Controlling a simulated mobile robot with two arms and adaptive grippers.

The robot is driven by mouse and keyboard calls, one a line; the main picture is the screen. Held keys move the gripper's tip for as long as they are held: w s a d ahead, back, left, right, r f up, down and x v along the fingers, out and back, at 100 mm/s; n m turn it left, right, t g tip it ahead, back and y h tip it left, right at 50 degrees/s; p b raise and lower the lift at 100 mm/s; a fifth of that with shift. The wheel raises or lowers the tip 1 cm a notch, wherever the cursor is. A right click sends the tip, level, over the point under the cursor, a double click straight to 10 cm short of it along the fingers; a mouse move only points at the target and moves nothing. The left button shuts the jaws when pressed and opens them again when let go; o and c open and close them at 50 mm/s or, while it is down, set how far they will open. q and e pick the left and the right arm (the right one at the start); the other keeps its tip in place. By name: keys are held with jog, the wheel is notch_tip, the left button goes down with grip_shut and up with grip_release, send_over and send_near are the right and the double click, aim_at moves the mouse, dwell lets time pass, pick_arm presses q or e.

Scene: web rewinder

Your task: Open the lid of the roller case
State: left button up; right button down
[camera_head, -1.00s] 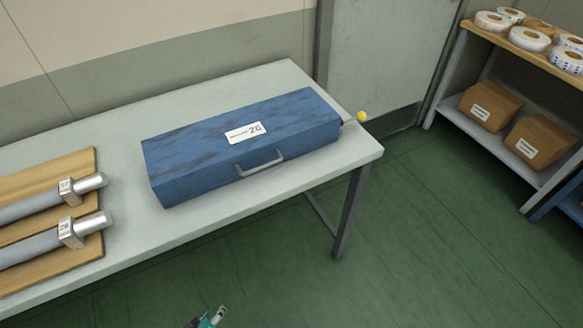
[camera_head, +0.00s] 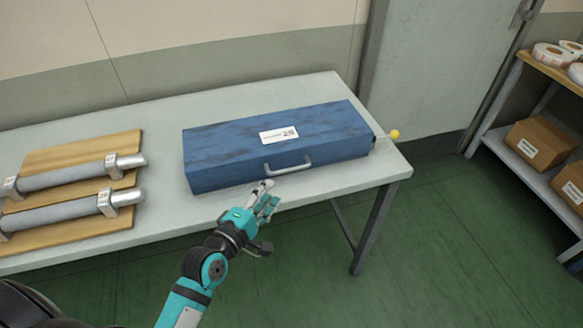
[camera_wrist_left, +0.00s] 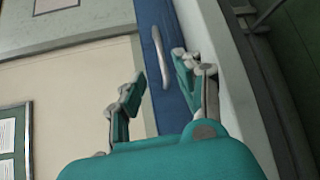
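The blue roller case (camera_head: 225,155) lies shut on the pale table, with a white label on its lid and a grey handle (camera_head: 288,165) on its front side. A yellow ball knob (camera_head: 394,134) on a thin rod sticks out at its right end. My left gripper (camera_head: 268,195) is just in front of the case, below and left of the handle. In the left wrist view my left gripper (camera_wrist_left: 158,85) has its fingers spread apart, with nothing between them; the handle (camera_wrist_left: 161,57) and blue case (camera_wrist_left: 172,100) show beyond. My right gripper is not in view.
The table (camera_head: 180,226) has free room in front of the case. At left, wooden boards (camera_head: 70,200) carry two grey rollers. A shelf (camera_head: 500,140) with boxes and tape rolls stands at the right.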

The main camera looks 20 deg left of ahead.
aim_at(290, 169)
pick_arm(q)
jog(key=x, duration=1.1)
jog(key=shift+w, duration=0.15)
grip_shut()
